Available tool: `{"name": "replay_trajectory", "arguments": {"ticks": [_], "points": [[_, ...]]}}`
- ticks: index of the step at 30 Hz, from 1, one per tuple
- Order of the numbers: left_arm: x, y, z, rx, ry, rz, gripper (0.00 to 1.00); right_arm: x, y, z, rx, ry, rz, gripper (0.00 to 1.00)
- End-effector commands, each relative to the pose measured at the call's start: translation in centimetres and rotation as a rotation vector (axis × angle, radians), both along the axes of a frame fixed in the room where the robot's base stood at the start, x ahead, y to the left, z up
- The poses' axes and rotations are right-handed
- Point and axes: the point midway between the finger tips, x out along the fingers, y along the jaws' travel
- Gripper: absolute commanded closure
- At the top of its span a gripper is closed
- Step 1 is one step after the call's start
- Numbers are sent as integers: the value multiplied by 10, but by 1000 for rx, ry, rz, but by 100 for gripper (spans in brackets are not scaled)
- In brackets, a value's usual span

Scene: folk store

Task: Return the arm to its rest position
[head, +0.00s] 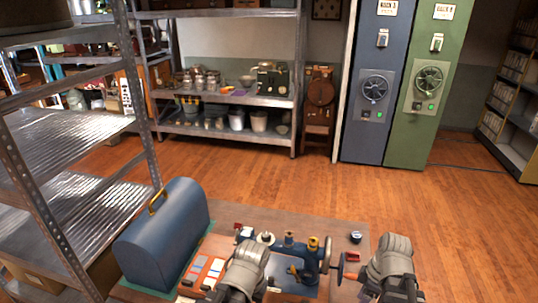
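The grey upper parts of my two arms show at the bottom edge of the head view, one left of centre and one further right. Both stand over the near part of the wooden table (228,224). No gripper fingers can be made out; they are below the frame or hidden behind the arm links. Nothing is seen held by either arm.
On the table are a blue domed case (165,240) with a yellow handle, a blue sewing machine (290,250) with a handwheel close to my arms, and a small dark blue cup (355,237). A metal shelf (75,150) stands left. Open wooden floor (300,185) lies beyond.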

Motion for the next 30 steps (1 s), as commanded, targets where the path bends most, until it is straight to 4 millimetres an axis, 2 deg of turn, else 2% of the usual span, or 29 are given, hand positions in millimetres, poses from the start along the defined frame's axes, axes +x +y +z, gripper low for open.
{"name": "replay_trajectory", "arguments": {"ticks": [5, 12, 18, 24, 30], "points": [[0, 0, 0, 0, 0, 0, 43, 4, 45, -2, -59, 50, -135, 32], [0, 0, 0, 0, 0, 0, 43, -1, 122, -3, -182, 83, -421, 32], [0, 0, 0, 0, 0, 0, 43, -10, 169, -2, -252, 60, -626, 32], [0, 0, 0, 0, 0, 0, 43, -16, 191, -2, -279, 37, -736, 32], [0, 0, 0, 0, 0, 0, 43, -17, 194, -2, -282, 32, -760, 32]]}}
